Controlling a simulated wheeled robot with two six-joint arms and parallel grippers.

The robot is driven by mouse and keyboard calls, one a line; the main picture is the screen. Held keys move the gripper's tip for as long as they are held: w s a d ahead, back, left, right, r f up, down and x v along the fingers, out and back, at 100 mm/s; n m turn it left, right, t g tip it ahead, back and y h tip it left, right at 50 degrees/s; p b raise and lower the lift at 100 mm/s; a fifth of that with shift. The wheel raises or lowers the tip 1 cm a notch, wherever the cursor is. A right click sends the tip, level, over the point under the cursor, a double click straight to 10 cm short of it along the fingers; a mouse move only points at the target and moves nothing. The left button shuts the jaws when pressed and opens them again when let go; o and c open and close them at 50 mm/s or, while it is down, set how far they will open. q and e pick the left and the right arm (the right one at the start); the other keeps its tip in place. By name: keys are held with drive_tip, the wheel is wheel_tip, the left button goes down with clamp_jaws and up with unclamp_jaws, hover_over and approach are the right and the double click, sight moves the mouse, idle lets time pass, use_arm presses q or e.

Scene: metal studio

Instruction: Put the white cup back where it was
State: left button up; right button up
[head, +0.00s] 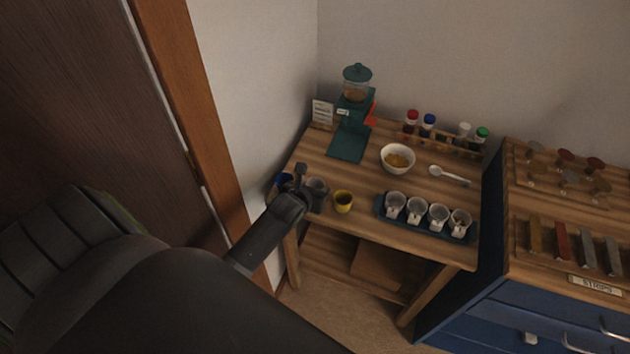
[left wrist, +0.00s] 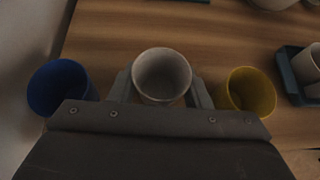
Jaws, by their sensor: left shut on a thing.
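The white cup (left wrist: 162,76) stands between the fingers of my left gripper (left wrist: 160,92) in the left wrist view, with the wooden table just beyond it. It looks grey in the dim light, and its lower part is hidden by the gripper. In the head view the cup (head: 317,192) is at the table's left front part, beside my left gripper (head: 304,190). A blue cup (left wrist: 62,88) is to its left and a yellow cup (left wrist: 248,92) to its right. Whether the white cup touches the table is not clear. My right gripper does not show.
A dark tray (head: 382,212) with several cups lies right of the yellow cup (head: 343,202). Behind are a bowl (head: 398,157), a spoon (head: 449,174), a green grinder (head: 347,137) and a rack of capped jars. A blue cabinet (head: 487,300) adjoins at the right.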

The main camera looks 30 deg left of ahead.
use_arm(q)
drive_tip(key=shift+f, duration=0.1)
drive_tip(key=o, duration=1)
drive_tip(key=shift+o, duration=0.2)
drive_tip(key=v, duration=1.2)
